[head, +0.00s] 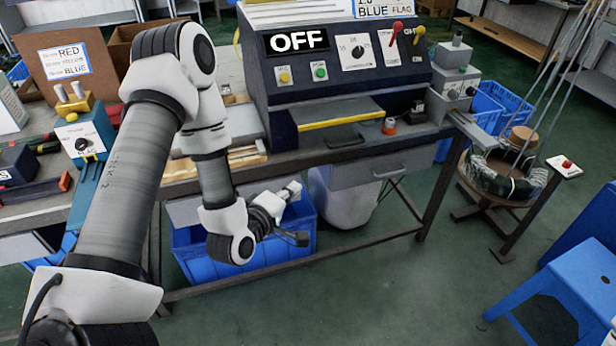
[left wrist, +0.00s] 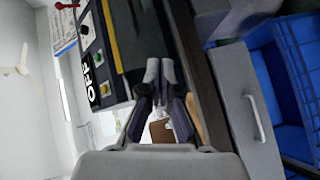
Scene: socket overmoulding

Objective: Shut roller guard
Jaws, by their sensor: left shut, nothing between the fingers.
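The dark blue machine (head: 345,75) stands on the workbench, with an OFF sign (head: 297,41) on its face. Below its controls a grey plate with a yellow front edge (head: 340,119) spans the opening; I cannot tell for sure that this is the roller guard, or how far it is open. A yellow edge also shows in the left wrist view (left wrist: 112,38). My left gripper (head: 296,188) is shut and empty, in front of the bench and below the machine. Its closed fingertips show in the left wrist view (left wrist: 158,70). My right gripper is out of view.
A blue crate (head: 215,262) sits below my left gripper.

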